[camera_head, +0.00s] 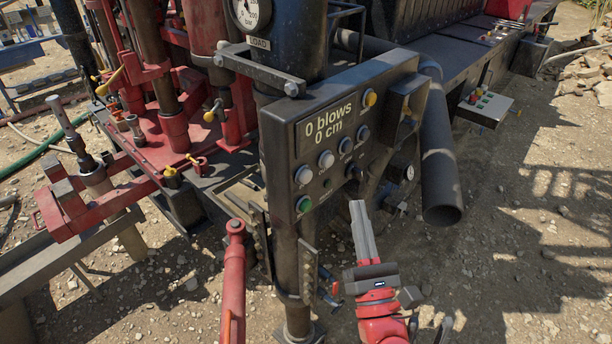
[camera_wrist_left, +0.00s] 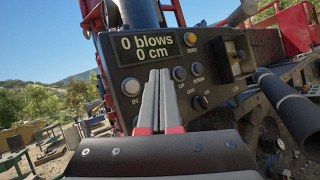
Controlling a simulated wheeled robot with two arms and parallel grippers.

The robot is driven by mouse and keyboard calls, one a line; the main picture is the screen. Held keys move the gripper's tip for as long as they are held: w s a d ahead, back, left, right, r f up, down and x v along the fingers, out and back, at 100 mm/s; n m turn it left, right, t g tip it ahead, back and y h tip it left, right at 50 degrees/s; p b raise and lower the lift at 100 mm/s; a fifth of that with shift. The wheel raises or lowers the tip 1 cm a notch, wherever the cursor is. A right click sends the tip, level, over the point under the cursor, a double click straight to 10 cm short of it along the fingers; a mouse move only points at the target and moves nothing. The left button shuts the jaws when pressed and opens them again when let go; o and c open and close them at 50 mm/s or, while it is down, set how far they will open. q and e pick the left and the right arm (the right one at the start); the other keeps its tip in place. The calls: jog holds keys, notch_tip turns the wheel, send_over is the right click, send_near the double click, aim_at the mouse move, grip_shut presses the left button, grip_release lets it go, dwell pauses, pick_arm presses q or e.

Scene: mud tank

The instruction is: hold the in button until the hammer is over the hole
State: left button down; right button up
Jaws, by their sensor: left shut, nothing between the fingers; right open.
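The in button (camera_head: 303,175) is a pale round button at the left of the dark control panel (camera_head: 283,140), above a green button (camera_head: 304,204). In the left wrist view the in button (camera_wrist_left: 131,87) is left of my fingers. My left gripper (camera_head: 357,205) is shut and empty, its long grey fingers pointing up in front of the panel's lower right. It is apart from the in button. In the left wrist view its fingers (camera_wrist_left: 158,75) cover part of the panel. My right gripper is not in view. I cannot clearly tell the hammer or the hole.
The panel display (camera_head: 327,122) reads 0 blows, 0 cm. Other round buttons, a yellow button (camera_head: 370,97) and a knob (camera_head: 355,172) sit nearby. A thick dark pipe (camera_head: 438,150) hangs right of the panel. Red rig machinery (camera_head: 160,130) stands at left. Gravel ground at right is open.

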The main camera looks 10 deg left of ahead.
aim_at(305, 176)
pick_arm(q)
jog(key=w+a+b, duration=0.1)
jog(key=w+a, duration=0.3)
jog(key=a, duration=0.2)
jog(key=shift+w+a+b, duration=0.3)
jog(key=shift+w+b, duration=0.05)
jog(key=shift+w, duration=0.05)
dwell(1.8)
jog(key=shift+w+a+b, duration=0.25)
jog(key=shift+a+b, duration=0.1)
jog(key=shift+b, duration=0.25)
